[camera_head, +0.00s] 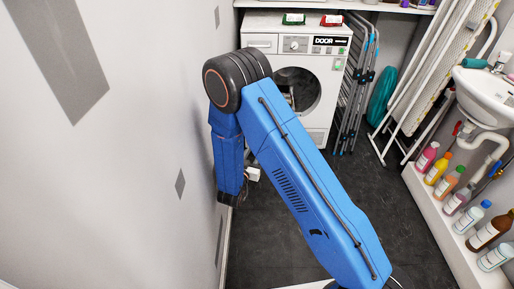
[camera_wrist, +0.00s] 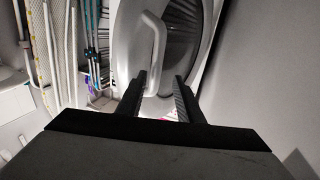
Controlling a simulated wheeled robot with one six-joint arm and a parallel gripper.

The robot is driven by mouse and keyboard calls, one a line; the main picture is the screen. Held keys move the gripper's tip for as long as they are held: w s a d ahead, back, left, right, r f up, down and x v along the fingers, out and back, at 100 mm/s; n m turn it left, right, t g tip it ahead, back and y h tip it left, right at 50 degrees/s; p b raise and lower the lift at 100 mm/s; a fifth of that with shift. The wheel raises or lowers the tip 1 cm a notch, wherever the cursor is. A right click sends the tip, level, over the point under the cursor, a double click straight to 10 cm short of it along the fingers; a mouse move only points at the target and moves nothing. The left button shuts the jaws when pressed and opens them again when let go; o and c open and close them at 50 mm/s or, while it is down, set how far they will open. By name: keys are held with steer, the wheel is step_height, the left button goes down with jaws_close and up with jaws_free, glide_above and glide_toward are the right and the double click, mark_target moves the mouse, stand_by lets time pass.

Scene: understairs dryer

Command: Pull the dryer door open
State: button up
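The white dryer (camera_head: 262,40) stands at the back in the head view, with a round dark door (camera_head: 312,92) in its front, partly hidden by my blue arm. In the wrist view the round door (camera_wrist: 188,30) fills the top middle, with a pale grey bowed handle (camera_wrist: 158,45) on it. My gripper (camera_wrist: 160,77) is open there, its two dark fingers wide apart. The handle's lower part shows between the fingers in the picture; neither finger visibly touches it. How deep the handle lies between them I cannot tell. The gripper's fingers are hidden in the head view.
Folded drying racks (camera_head: 353,85) lean right of the dryer, with an ironing board (camera_head: 430,65) and a sink (camera_head: 487,95) beyond. Several bottles (camera_head: 444,182) line a white ledge at right. Dark floor (camera_head: 400,200) is clear between.

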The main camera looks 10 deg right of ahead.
steer(key=shift+v, duration=1.75)
